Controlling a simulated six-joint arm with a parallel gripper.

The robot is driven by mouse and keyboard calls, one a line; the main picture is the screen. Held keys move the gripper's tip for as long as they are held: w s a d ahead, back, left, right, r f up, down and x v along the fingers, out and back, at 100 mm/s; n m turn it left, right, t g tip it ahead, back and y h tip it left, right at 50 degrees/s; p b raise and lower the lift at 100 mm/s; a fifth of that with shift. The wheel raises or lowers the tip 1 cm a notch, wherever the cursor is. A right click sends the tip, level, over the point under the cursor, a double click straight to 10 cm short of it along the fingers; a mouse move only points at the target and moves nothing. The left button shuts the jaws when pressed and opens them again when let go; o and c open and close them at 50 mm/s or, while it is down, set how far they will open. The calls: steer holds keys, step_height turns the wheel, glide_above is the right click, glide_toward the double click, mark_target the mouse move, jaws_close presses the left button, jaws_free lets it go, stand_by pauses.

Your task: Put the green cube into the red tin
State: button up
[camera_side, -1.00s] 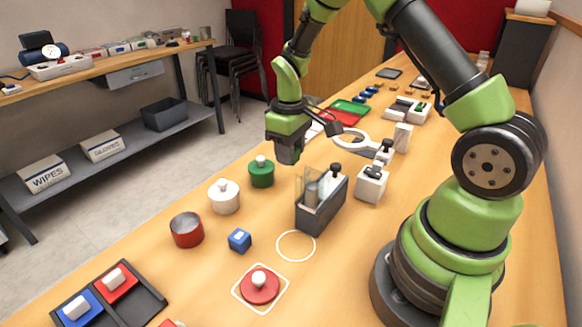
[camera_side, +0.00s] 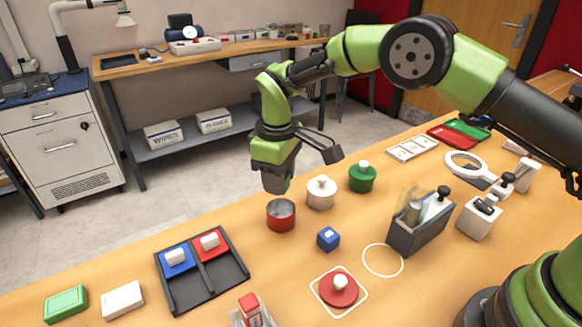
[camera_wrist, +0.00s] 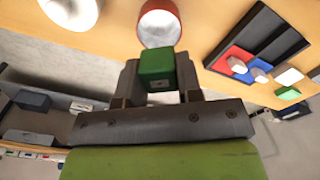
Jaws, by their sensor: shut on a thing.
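The green cube (camera_wrist: 157,68) is held between the two fingers of my gripper (camera_wrist: 157,85) in the wrist view. In the side view my gripper (camera_side: 276,183) points down, and the cube is not visible there. The open red tin (camera_side: 281,215) stands upright on the table, just below my fingers in the picture. In the wrist view the tin (camera_wrist: 159,24) lies just beyond the cube. The cube appears outside the tin. I cannot tell how far my fingertips are above or behind the rim.
A white lidded pot (camera_side: 321,192) and a green one (camera_side: 362,177) stand right of the tin. A blue cube (camera_side: 328,239), a red lid (camera_side: 338,289) and a grey holder (camera_side: 421,222) are nearer. A dark divided tray (camera_side: 201,270) is at left.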

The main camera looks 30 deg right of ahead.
steer(key=shift+f, duration=2.25)
steer(key=shift+f, duration=0.45)
steer(key=o, duration=1)
step_height(320, 180, up, 10)
steer(key=shift+d, duration=0.1)
